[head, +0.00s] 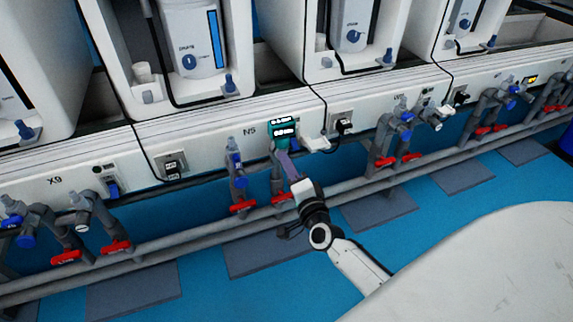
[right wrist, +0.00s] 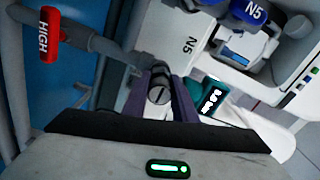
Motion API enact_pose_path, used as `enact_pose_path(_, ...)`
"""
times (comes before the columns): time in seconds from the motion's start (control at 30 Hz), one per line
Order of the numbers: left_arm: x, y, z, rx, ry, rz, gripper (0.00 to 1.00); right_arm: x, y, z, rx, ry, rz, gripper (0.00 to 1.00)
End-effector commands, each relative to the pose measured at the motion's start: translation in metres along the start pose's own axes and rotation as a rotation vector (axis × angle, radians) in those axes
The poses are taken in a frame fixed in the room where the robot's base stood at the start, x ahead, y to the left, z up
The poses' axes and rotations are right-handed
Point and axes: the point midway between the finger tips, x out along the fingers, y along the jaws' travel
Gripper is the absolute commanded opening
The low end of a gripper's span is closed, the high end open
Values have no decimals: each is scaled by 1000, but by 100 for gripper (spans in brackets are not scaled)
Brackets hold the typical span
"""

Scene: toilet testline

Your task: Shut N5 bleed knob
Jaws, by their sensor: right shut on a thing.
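The N5 station is marked by a label (head: 249,131) on the white panel. My right gripper (head: 281,153) reaches up to the N5 pipework, just below a teal gauge (head: 284,130). In the right wrist view its purple fingers (right wrist: 160,95) are shut on a small grey round knob (right wrist: 159,88) with a dark slot in its end, apparently the N5 bleed knob. The teal gauge (right wrist: 212,98) is right beside the fingers there. In the head view the gripper hides the knob. My left gripper is in neither view.
Red-handled valves (head: 243,206) sit low on the N5 pipes. A red handle marked HIGH (right wrist: 49,35) stands left of the fingers.

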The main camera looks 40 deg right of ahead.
Motion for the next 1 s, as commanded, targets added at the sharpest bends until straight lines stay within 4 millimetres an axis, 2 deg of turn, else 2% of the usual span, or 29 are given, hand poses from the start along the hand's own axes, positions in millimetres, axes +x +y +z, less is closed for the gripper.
enact_pose_path(0.47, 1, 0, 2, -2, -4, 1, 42, -1, 1, 1, 13, -1, 1, 3)
enact_pose_path(0.5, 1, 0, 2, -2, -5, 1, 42, -1, 1, 1, 13, -1, 1, 32)
enact_pose_path(0.57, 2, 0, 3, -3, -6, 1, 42, -1, 1, 1, 12, -1, 1, 42)
enact_pose_path(1.0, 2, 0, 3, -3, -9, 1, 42, 0, -4, 0, 11, 1, -8, 44)
